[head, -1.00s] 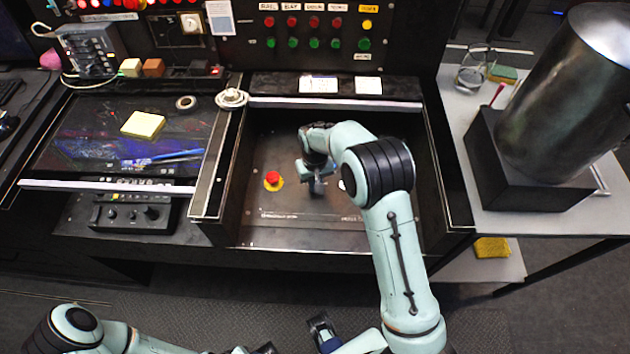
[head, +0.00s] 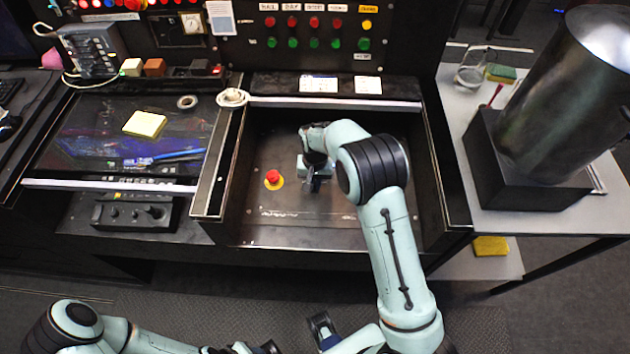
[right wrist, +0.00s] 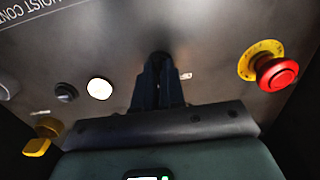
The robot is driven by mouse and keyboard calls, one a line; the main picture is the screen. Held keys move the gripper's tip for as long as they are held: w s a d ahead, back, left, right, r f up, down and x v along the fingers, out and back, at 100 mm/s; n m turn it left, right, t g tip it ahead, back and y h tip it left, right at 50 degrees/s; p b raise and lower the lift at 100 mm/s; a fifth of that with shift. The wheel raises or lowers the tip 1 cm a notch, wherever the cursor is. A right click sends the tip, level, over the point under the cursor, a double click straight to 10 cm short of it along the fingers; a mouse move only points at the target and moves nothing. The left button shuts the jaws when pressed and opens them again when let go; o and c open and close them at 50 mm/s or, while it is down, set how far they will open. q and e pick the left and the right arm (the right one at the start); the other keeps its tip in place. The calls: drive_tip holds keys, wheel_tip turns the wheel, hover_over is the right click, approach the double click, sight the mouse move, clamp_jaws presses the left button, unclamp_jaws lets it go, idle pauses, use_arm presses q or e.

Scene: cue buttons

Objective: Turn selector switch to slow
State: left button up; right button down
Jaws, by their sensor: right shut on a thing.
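The selector switch (right wrist: 160,62) is a small dark knob on the metal panel, mostly hidden by my fingers in the right wrist view. My right gripper (right wrist: 160,82) is shut on it, pointing at the panel. In the head view my right gripper (head: 312,184) is down inside the open console bay, right of the red stop button (head: 273,176). The switch's setting and its labels cannot be read. A dark part at the bottom of the head view may be my left gripper (head: 322,326); its fingers cannot be made out.
The red stop button on its yellow ring (right wrist: 277,72) is right of my fingers in the wrist view. A white button (right wrist: 100,88), a black knob (right wrist: 66,92) and a yellow knob (right wrist: 38,146) are to the left. Raised walls (head: 448,165) enclose the panel.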

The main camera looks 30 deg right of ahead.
drive_tip(key=shift+r, duration=0.1)
drive_tip(key=c, duration=1.2)
unclamp_jaws()
wheel_tip(320, 180, up, 13)
drive_tip(key=shift+r+p, duration=0.2)
drive_tip(key=shift+p, duration=0.35)
drive_tip(key=shift+f, duration=0.1)
